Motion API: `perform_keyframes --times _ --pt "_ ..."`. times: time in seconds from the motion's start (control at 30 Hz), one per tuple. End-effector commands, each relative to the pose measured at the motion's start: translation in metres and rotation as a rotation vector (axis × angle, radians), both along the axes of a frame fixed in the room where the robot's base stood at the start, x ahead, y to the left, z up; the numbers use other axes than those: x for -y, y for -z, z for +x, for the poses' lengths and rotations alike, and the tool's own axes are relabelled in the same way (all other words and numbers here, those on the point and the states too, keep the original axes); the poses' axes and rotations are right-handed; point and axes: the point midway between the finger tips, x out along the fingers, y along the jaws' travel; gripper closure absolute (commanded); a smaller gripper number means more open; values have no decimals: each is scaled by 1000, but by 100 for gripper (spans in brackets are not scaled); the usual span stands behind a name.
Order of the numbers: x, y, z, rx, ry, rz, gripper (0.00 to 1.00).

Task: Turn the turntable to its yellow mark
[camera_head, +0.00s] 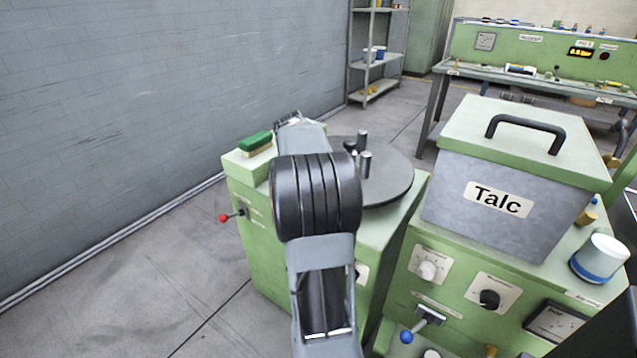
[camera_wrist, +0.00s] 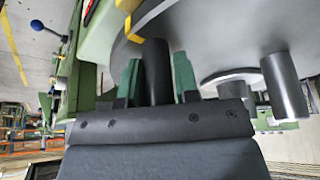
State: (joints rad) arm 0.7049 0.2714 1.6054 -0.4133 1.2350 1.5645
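The turntable (camera_head: 395,184) is a dark grey disc on top of a green cabinet, with upright posts on it. My arm covers its left part and hides my gripper in the head view. In the wrist view my gripper (camera_wrist: 157,82) has green fingers close on both sides of a dark post (camera_wrist: 156,65), with no clear gap. A second dark post (camera_wrist: 284,86) stands to the right, apart from the fingers.
A green cabinet (camera_head: 310,255) carries the turntable, a green-topped brush (camera_head: 255,143) and a red-knobbed lever (camera_head: 227,217). A grey Talc bin (camera_head: 497,215) with a handled lid stands close on the right. A grey wall (camera_head: 150,110) is on the left, with clear floor before it.

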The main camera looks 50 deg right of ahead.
Motion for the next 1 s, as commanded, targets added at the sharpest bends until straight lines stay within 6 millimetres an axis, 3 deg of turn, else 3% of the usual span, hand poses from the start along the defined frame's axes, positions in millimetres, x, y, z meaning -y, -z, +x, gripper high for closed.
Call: perform_keyframes --times 0.23,0.57,1.0 --pt "0 0 0 0 1 0 48" --pt "-2 -7 1 1 1 -1 48" --pt "-29 -84 19 3 0 -1 48"
